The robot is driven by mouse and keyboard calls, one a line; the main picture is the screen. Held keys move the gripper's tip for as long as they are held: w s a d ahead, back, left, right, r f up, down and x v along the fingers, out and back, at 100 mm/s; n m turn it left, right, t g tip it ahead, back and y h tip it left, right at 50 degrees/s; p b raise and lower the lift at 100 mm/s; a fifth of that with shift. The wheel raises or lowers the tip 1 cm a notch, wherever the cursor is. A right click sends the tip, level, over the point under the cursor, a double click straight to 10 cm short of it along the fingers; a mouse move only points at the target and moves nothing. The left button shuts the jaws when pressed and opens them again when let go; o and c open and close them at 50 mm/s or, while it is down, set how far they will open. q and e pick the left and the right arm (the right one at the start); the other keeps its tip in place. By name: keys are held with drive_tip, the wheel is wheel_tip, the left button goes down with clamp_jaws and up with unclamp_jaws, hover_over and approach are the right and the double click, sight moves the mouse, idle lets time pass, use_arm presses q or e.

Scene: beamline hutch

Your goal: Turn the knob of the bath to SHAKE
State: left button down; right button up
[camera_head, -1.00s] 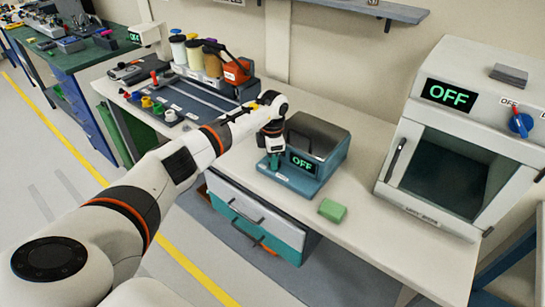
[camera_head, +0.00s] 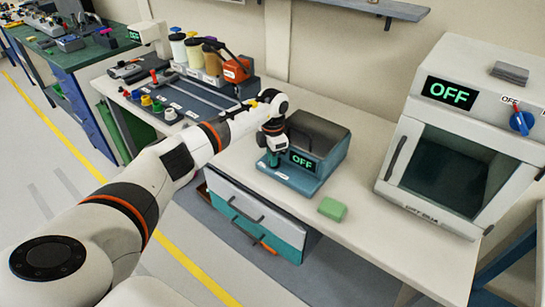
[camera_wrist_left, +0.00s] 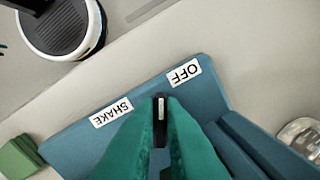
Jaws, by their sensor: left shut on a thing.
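The bath (camera_head: 318,150) is a blue-grey box with a dark lid on the white bench, and its display (camera_head: 302,161) reads OFF. In the left wrist view its front ledge (camera_wrist_left: 75,150) carries two labels, SHAKE (camera_wrist_left: 111,113) and OFF (camera_wrist_left: 185,72). The knob (camera_wrist_left: 160,110) is dark with a white mark and sits between the teal fingers of my left gripper (camera_wrist_left: 161,108). My left gripper also shows at the ledge in the head view (camera_head: 273,160), pointing down and shut on the knob. The mark lies between the two labels. My right gripper is out of view.
A green block (camera_head: 332,209) lies on the bench right of the bath. A white oven-like cabinet (camera_head: 445,150) with a blue knob (camera_head: 521,123) and an OFF display stands at right. A rack of bottles (camera_head: 200,58) stands at the back left. Drawers (camera_head: 255,220) are below the bench.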

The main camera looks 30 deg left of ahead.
use_arm(q)
drive_tip(key=n, duration=0.3)
drive_tip(key=shift+d+n, duration=0.1)
drive_tip(key=shift+n, duration=0.3)
drive_tip(key=n, duration=0.3)
drive_tip(key=shift+d+r+n, duration=0.1)
drive_tip(key=shift+d+n, duration=0.05)
drive_tip(key=shift+n, duration=0.15)
drive_tip(key=n, duration=0.3)
drive_tip(key=n+p, duration=0.1)
drive_tip(key=n, duration=0.2)
drive_tip(key=shift+w+d, duration=0.1)
drive_tip(key=shift+d, duration=0.1)
drive_tip(key=shift+n, duration=0.4)
drive_tip(key=c, duration=1.5)
unclamp_jaws()
wheel_tip(320, 180, up, 12)
drive_tip(key=b, duration=0.3)
